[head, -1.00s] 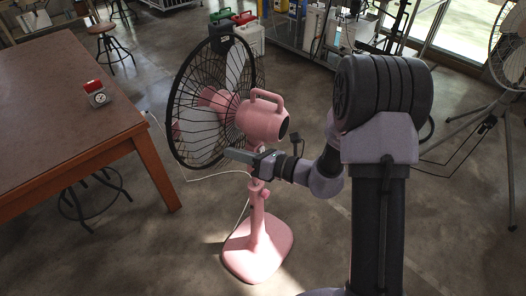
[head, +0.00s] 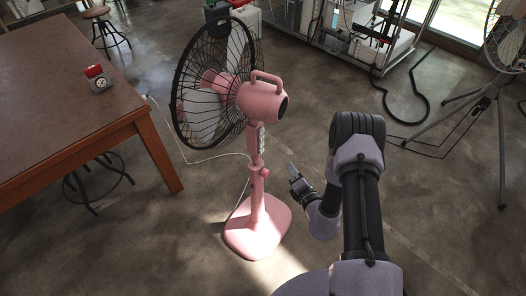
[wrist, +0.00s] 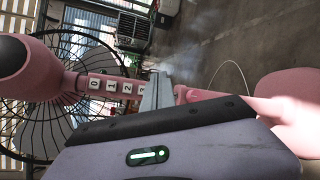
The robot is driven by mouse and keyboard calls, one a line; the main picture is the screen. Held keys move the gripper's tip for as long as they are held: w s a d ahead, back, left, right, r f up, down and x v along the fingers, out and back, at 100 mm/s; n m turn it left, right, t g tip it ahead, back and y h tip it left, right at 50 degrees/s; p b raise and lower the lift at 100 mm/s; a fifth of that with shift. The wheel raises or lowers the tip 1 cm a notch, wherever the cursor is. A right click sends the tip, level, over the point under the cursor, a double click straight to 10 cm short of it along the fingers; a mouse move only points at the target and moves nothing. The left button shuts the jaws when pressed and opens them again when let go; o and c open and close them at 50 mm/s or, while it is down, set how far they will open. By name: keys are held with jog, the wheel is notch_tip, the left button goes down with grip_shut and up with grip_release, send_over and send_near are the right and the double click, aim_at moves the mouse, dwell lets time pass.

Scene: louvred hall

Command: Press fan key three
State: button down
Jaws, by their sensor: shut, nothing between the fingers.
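A pink pedestal fan (head: 262,100) stands upright on the floor, its black cage facing left. A short column of pale keys (head: 261,138) sits on its post below the motor. In the wrist view the fan lies sideways and the keys read 0 (wrist: 95,83), 1 (wrist: 111,86), 2 (wrist: 126,88). Key three (wrist: 141,89) is partly hidden behind my fingertips. My gripper (head: 293,171) is shut and empty, to the right of the post and lower than the keys in the head view, apart from the post there. Its fingers also show in the wrist view (wrist: 156,90).
A brown table (head: 70,95) with a small red-topped device (head: 97,78) stands at the left. A white cable (head: 195,160) runs from the fan across the floor. A tripod (head: 490,95) with another fan is at the right. Floor right of the post is open.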

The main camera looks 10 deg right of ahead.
aim_at(261, 150)
jog(key=w+a, duration=0.6)
jog(key=shift+a+b, duration=0.25)
jog(key=shift+b, duration=0.05)
jog(key=shift+w, duration=0.1)
dwell(1.9)
jog(key=shift+w+a, duration=0.25)
jog(key=shift+a, duration=0.05)
jog(key=shift+w+a, duration=0.25)
jog(key=shift+w, duration=0.05)
dwell(0.7)
jog(key=shift+s+d, duration=0.55)
jog(key=shift+s, duration=0.05)
